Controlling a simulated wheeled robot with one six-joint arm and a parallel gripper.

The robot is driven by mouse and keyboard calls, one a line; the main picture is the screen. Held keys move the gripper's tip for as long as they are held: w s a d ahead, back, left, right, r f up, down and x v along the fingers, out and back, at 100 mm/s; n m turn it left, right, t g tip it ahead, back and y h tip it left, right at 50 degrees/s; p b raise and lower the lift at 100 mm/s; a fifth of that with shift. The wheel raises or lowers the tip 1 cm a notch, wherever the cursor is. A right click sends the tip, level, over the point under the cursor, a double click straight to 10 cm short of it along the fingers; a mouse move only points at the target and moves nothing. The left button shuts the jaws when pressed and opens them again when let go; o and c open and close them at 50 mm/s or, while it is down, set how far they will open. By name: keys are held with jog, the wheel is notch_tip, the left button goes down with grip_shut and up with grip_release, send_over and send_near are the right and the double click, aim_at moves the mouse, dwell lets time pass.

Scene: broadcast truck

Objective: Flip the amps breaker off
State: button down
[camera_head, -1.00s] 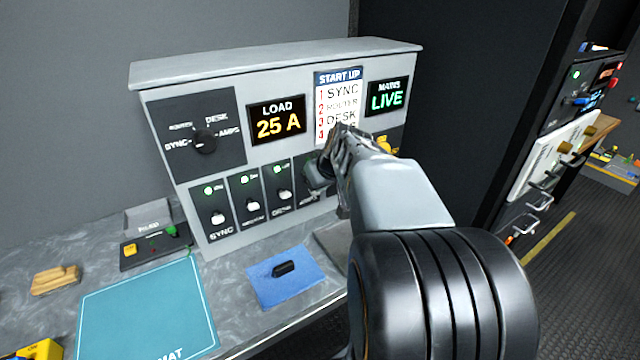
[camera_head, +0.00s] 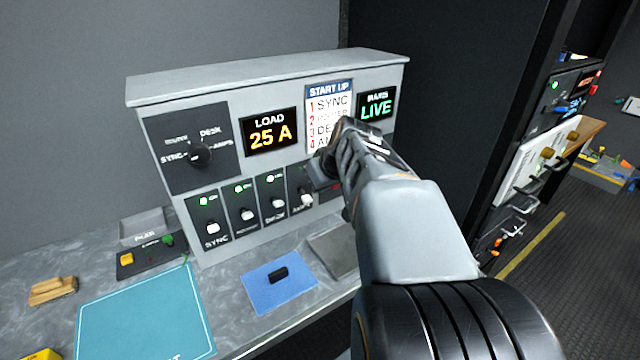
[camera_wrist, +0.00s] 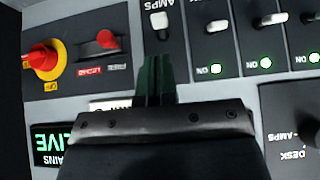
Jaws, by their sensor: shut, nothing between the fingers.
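The amps breaker is the rightmost of the row of breakers on the grey panel; its white lever (camera_head: 305,200) shows left of my gripper in the head view. In the wrist view, where the panel appears upside down, its lever (camera_wrist: 160,21) is just beyond my fingertips, under the AMPS label. My gripper (camera_wrist: 157,62) is shut and empty, its dark fingers together in front of the amps breaker's lower-picture part, hiding any lamp there. I cannot tell whether the fingers touch the panel. The load display (camera_head: 270,132) reads 25 A.
The other breakers, sync (camera_head: 211,228), router (camera_head: 246,214) and desk (camera_head: 277,202), show green lamps. A red switch (camera_wrist: 107,41) and a red knob on yellow (camera_wrist: 42,59) are beside the amps breaker. The mains display (camera_head: 376,106) reads LIVE. A rotary selector (camera_head: 201,155) is at upper left.

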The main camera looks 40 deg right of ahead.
jog(key=v, duration=0.3)
jog(key=shift+s+p, duration=0.3)
jog(key=shift+s, duration=0.15)
dwell(0.3)
